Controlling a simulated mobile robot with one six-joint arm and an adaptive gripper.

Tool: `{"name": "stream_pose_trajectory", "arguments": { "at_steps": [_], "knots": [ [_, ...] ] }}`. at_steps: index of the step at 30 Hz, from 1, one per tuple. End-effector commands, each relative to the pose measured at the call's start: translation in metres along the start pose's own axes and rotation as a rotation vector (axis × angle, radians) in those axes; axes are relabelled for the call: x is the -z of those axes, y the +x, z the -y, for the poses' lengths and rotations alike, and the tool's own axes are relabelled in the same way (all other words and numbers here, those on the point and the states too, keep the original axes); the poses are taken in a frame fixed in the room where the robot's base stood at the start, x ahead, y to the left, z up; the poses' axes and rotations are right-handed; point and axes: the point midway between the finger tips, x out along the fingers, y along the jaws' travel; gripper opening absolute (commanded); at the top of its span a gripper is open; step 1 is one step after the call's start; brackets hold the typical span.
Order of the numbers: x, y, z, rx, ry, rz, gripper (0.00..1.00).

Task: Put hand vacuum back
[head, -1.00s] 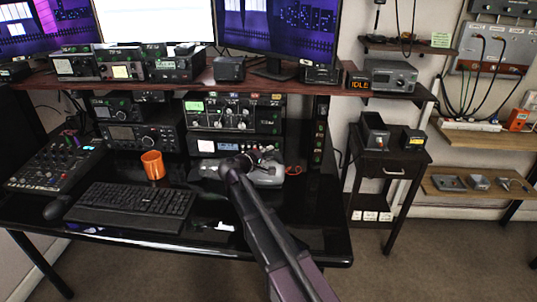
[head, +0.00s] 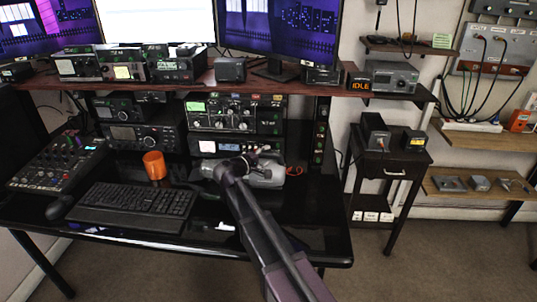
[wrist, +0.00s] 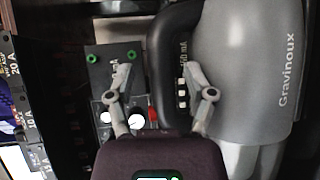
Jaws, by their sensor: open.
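The hand vacuum (wrist: 245,75) is grey, marked "Gravinoux", with a black handle (wrist: 163,75) that carries small buttons. In the head view the vacuum (head: 268,175) lies on the black desk in front of the radio stack, partly hidden by my arm. My gripper (wrist: 157,75) is open at the handle, one finger left of it and the other over its button side. I cannot tell whether the fingers touch it. My gripper also shows in the head view (head: 244,163), small and seen from behind. No dock for the vacuum can be clearly made out.
Radios (head: 235,115) stand close behind the vacuum, under a shelf (head: 290,87). An orange mug (head: 154,165) and a keyboard (head: 133,205) are to the left. At right, a small side table (head: 390,160) holds a dark grey box (head: 376,137) and a yellow-labelled box (head: 413,140).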

Motion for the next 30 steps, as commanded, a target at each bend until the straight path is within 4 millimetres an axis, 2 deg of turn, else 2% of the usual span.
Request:
{"name": "stream_pose_trajectory", "arguments": {
  "at_steps": [9,15,21,30],
  "knots": [
    [-0.002,-0.051,-0.002,-0.001,-0.001,-0.001,0.69],
    [-0.002,-0.079,-0.001,-0.001,0.0,0.0,0.69],
    [-0.001,-0.094,-0.001,-0.001,0.0,0.001,0.69],
    [-0.001,-0.097,0.0,-0.001,0.0,0.002,0.69]
  ]
}}
